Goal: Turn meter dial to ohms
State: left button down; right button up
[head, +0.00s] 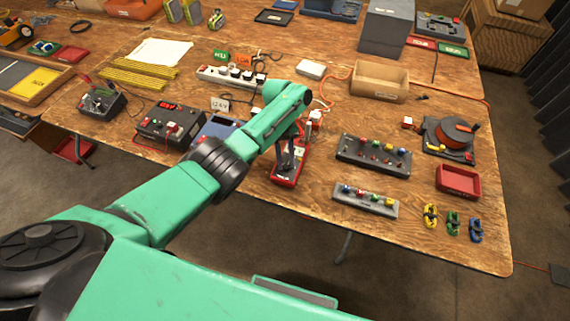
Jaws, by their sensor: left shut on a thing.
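The red meter (286,178) lies on the wooden table near its front edge, under the end of my left arm. My left gripper (289,158) points down onto the meter and is shut on its dial. The fingers and arm hide the dial and much of the meter's face, so I cannot read where the dial points. My right gripper is not in view.
A black box with a red display (171,123) stands left of the meter. A dark terminal block (373,154) and a grey one (365,201) stand to its right.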

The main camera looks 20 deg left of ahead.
pick_arm(q)
jog(key=m+b, duration=0.1)
jog(key=m+y, duration=0.1)
jog(key=m, duration=0.1)
jog(key=m+b, duration=0.1)
jog(key=shift+w+d+f+m+y+b, duration=0.1)
jog(key=shift+d+m+y+b, duration=0.15)
jog(key=shift+m+y+b, duration=0.05)
jog(key=shift+d+m+g+y+b, duration=0.1)
jog(key=shift+m+g+y+b, duration=0.45)
jog(key=shift+m, duration=1.25)
jog(key=shift+t+y, duration=0.25)
jog(key=shift+t, duration=0.1)
jog(key=c, duration=0.6)
grip_release()
